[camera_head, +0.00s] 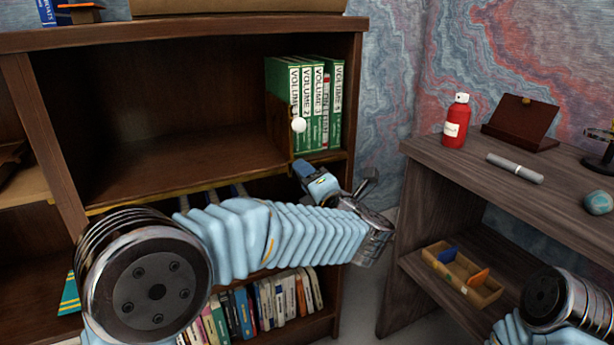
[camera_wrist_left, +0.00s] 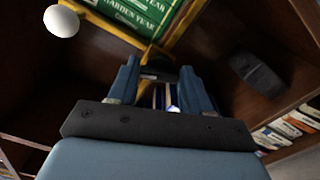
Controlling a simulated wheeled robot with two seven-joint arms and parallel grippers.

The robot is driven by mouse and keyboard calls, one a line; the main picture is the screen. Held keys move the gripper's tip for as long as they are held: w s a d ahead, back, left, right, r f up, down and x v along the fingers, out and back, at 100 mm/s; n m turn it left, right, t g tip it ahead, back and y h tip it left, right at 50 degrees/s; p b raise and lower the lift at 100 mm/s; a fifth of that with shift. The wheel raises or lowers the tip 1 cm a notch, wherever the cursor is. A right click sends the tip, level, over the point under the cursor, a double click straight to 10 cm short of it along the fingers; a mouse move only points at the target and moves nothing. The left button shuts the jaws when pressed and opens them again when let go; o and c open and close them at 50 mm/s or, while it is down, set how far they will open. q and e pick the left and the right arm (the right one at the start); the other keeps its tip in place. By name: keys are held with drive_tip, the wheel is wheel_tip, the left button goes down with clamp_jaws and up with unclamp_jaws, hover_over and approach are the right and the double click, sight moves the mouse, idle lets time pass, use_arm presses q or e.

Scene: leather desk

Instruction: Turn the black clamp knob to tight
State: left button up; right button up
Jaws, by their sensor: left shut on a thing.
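The black clamp knob (camera_wrist_left: 162,72) shows in the left wrist view as a small dark shape between my left fingers, below a brass-edged bracket (camera_wrist_left: 155,55). My left gripper (camera_wrist_left: 160,88) is shut on it from both sides. The fingers partly cover the knob, and I cannot read its turn angle or any mark. In the head view my left gripper (camera_head: 302,170) is at the right front edge of the shelf, below the books, and the knob is hidden there. My right gripper is out of view.
Green volumes (camera_head: 308,100) stand above my left gripper. A white ball (camera_head: 298,125) sits beside them; it also shows in the left wrist view (camera_wrist_left: 62,20). More books (camera_head: 260,305) fill the lower shelf. The desk at right holds a red bottle (camera_head: 456,121) and a grey cylinder (camera_head: 515,168).

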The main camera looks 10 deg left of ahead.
use_arm(q)
drive_tip(key=shift+f+m+p, duration=0.1)
drive_tip(key=shift+m+p, duration=0.65)
drive_tip(key=shift+m, duration=1.25)
drive_tip(key=shift+d, duration=0.1)
drive_tip(key=o, duration=1.1)
drive_tip(key=shift+c, duration=0.2)
drive_tip(key=shift+s, duration=0.1)
drive_tip(key=v, duration=1.3)
drive_tip(key=shift+s+d+b, duration=0.2)
drive_tip(key=shift+d+b, duration=0.05)
drive_tip(key=shift+b, duration=0.15)
